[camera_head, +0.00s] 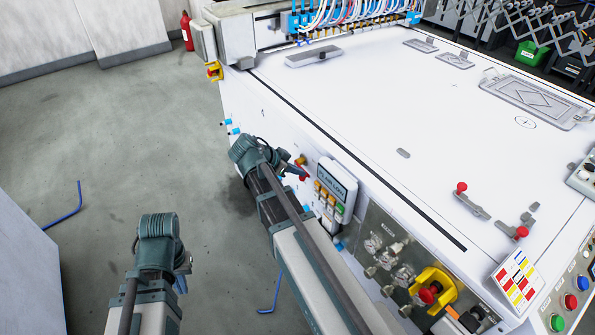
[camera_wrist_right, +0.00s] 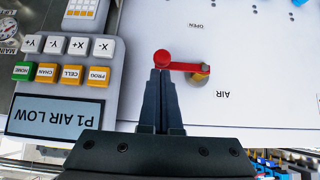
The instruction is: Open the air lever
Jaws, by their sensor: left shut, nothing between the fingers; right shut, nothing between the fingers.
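The air lever (camera_wrist_right: 185,67) is a red bar with a round red knob on its left end and a brass pivot (camera_wrist_right: 200,77) on its right, in the right wrist view. It lies across the picture beside an upside-down AIR label, with an OPEN label above. My right gripper (camera_wrist_right: 161,73) is shut and empty, its tips right at the knob; contact is unclear. In the head view, my right gripper (camera_head: 295,171) is at the cabinet's side by the red lever (camera_head: 303,173). My left gripper (camera_head: 184,268) is shut, away from the cabinet, mostly hidden by its wrist.
A keypad with a screen reading P1 AIR LOW (camera_wrist_right: 60,115) sits left of the lever and also shows in the head view (camera_head: 332,192). Gauges and a yellow-and-red switch (camera_head: 432,290) are further along the white cabinet (camera_head: 350,95). Floor left of it is mostly clear.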

